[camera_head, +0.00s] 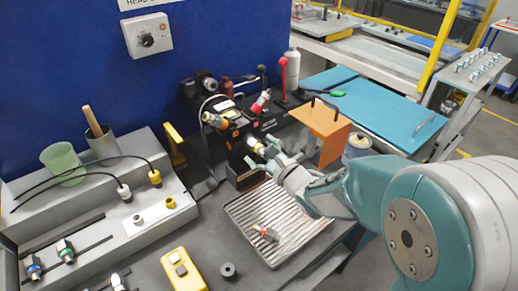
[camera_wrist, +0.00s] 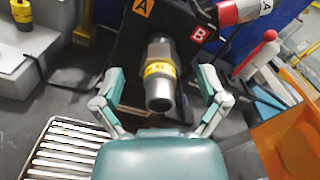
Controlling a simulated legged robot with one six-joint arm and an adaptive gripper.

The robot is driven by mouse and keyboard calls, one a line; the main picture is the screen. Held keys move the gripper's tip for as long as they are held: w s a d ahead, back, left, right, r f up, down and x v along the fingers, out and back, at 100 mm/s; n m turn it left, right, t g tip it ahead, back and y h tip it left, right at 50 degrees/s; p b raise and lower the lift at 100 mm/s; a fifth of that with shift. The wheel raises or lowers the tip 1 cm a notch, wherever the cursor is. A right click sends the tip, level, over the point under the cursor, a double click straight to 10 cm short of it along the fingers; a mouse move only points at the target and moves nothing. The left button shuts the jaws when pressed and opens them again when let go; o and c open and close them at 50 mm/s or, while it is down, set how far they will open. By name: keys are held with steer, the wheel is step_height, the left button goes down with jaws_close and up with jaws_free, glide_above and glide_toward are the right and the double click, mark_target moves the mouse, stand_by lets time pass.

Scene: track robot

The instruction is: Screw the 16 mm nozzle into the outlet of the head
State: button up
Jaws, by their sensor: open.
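A metal nozzle-like piece with a yellow marked band (camera_wrist: 160,82) sticks out from the dark head (camera_wrist: 182,22), which carries orange A and red B labels. I take it for the 16 mm nozzle at the outlet; its marking is too blurred to read, and I cannot tell how deep it is seated. It also shows small in the head view (camera_head: 255,145). My gripper (camera_wrist: 160,76) is open, with one finger on each side of the piece and gaps to both. In the head view my gripper (camera_head: 274,160) reaches the head from the right.
A slatted metal tray (camera_head: 247,213) lies below the head, with a loose red-banded metal piece (camera_head: 266,232) on it. An orange panel (camera_head: 322,130) stands close right of my gripper. A stepped grey shelf (camera_head: 95,215) holds cables and fittings at left.

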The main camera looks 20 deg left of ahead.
steer(key=shift+c, duration=0.5)
stand_by(0.5)
steer(key=n, duration=0.9)
steer(key=shift+n, duration=1.5)
